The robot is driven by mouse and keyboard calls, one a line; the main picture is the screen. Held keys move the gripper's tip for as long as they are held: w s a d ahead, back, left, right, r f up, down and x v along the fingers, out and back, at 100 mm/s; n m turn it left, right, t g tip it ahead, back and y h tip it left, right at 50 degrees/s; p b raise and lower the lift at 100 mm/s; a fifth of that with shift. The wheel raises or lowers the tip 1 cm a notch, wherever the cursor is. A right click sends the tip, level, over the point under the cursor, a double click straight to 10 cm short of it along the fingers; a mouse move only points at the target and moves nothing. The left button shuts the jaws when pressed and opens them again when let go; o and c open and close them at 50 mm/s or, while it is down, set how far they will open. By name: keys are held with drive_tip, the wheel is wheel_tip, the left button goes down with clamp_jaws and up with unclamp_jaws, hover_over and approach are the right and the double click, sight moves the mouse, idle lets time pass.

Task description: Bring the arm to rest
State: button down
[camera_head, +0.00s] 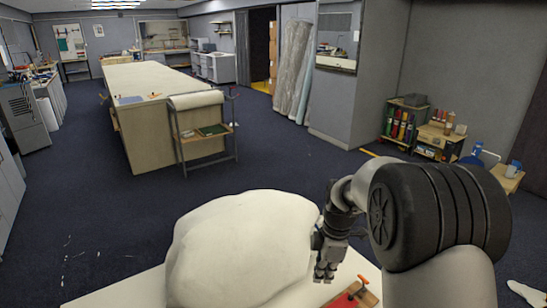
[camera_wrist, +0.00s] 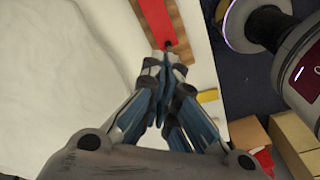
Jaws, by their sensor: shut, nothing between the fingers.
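My gripper (camera_head: 327,272) hangs at the right of the picture in the head view, beside a large white rounded bundle (camera_head: 240,245). Its fingers point down over the white table top (camera_head: 130,292). In the wrist view my gripper (camera_wrist: 168,62) is shut, its fingertips together with nothing between them. A red piece on a wooden block (camera_wrist: 154,22) lies just beyond the fingertips. The same red and wooden item (camera_head: 352,296) shows below and right of my gripper in the head view. I cannot tell whether the fingertips touch it.
The white bundle fills the left of the wrist view (camera_wrist: 60,80). A yellow piece (camera_wrist: 208,96) lies near the table edge. Cardboard-coloured boxes (camera_wrist: 290,135) stand lower right. A long cloth-covered table (camera_head: 150,78) stands farther back, with open dark carpet (camera_head: 110,220) before it.

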drive_tip(key=s+r+m+t, duration=0.3)
drive_tip(key=s+r+m, duration=0.6)
drive_tip(key=s+r, duration=0.55)
drive_tip(key=s+r+m+t+h, duration=0.1)
drive_tip(key=s+r+m, duration=0.1)
drive_tip(key=s+m, duration=0.6)
drive_tip(key=s, duration=0.6)
drive_tip(key=shift+d+t, duration=0.3)
drive_tip(key=shift+t, duration=0.1)
